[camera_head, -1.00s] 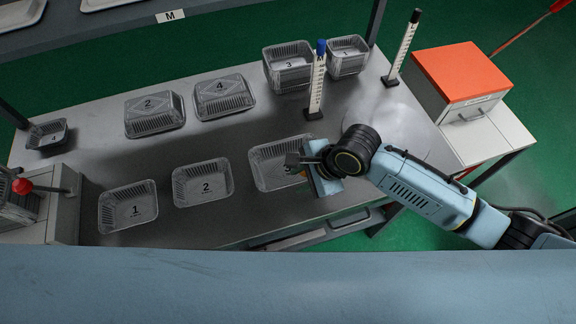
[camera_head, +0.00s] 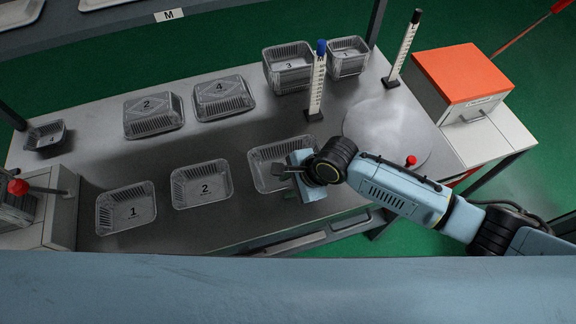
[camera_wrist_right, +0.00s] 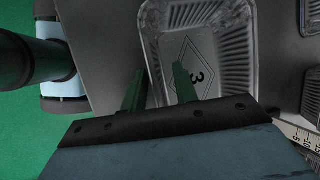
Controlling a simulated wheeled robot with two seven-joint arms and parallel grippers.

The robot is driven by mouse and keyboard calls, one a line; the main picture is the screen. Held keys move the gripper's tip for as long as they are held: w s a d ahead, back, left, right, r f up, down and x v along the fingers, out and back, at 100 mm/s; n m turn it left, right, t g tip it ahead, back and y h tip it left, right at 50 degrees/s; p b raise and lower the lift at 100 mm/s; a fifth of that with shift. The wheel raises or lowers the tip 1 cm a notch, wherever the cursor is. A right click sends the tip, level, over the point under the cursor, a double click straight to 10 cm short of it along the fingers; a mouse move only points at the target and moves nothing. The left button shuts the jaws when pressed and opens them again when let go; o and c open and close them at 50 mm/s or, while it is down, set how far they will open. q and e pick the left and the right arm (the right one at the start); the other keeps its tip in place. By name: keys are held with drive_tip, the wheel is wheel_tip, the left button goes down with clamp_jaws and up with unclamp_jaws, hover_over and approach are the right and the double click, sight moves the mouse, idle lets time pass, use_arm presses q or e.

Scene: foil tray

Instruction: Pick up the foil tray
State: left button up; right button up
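The foil tray marked 3 (camera_head: 264,160) sits at the front of the steel table, right of the other front trays. It also shows in the right wrist view (camera_wrist_right: 222,62), its number on the floor of the tray. My right gripper (camera_head: 285,171) is over the tray's front right part and hides some of it. In the wrist view my right gripper (camera_wrist_right: 159,84) is open, with one finger outside the tray's near wall and one over its inside. I cannot tell whether either finger touches it. My left gripper is not in view.
Foil trays 1 (camera_head: 126,212) and 2 (camera_head: 202,186) stand to the left. A ruled post with a blue top (camera_head: 317,85) stands behind tray 3. A round plate (camera_head: 385,128) with a red knob (camera_head: 411,160) is right.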

drive_tip(key=shift+f, duration=0.1)
clamp_jaws()
